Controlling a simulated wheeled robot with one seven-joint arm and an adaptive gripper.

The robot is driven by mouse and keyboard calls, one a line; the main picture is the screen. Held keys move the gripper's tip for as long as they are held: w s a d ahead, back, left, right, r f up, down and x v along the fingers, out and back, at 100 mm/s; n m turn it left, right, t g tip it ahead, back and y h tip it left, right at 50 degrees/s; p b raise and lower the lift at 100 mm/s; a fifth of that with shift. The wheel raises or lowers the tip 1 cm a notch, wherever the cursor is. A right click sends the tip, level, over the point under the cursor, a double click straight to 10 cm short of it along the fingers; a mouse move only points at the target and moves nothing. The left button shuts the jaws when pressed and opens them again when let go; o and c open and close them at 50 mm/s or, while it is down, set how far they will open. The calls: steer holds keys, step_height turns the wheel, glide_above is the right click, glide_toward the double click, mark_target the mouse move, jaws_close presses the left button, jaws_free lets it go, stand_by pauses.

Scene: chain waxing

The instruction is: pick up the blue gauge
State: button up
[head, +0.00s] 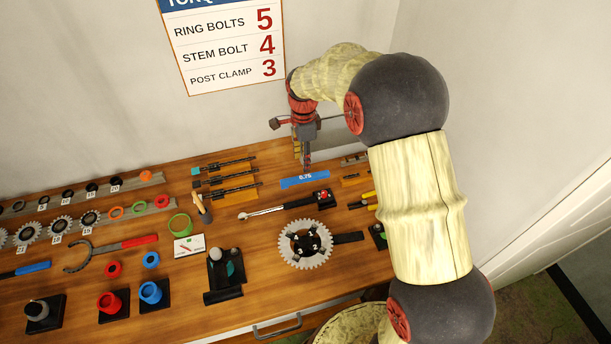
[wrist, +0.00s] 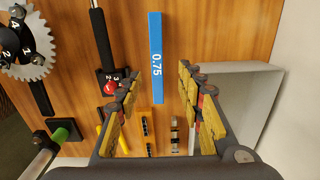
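The blue gauge (head: 305,180), a flat strip marked 0.75, lies on the wooden table near the back, right of the middle. In the wrist view the blue gauge (wrist: 156,40) runs lengthwise from the top edge, with its near end between the lines of my two fingers. My gripper (head: 306,166) points down just above the gauge in the head view. In the wrist view my gripper (wrist: 163,75) is open, with one finger on each side and nothing held. The exact height of the fingertips above the gauge cannot be told.
A ratchet wrench (head: 285,206) lies just in front of the gauge. A grey box (wrist: 235,95) stands right of my fingers in the wrist view. Black tools on orange holders (head: 232,187) lie to the left. A chainring (head: 305,244) sits further forward. The wall is close behind.

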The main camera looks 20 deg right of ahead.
mark_target(305, 176)
steer(key=shift+d+f, duration=0.15)
steer(key=shift+f, duration=0.3)
steer(key=shift+s+f+b, duration=0.15)
steer(key=shift+f+b, duration=0.25)
steer(key=shift+f, duration=1.4)
steer(key=shift+s+f+b, duration=0.1)
steer(key=shift+f+b, duration=0.25)
steer(key=shift+f, duration=1.4)
steer(key=shift+c, duration=1.4)
jaws_close()
steer(key=shift+r, duration=0.1)
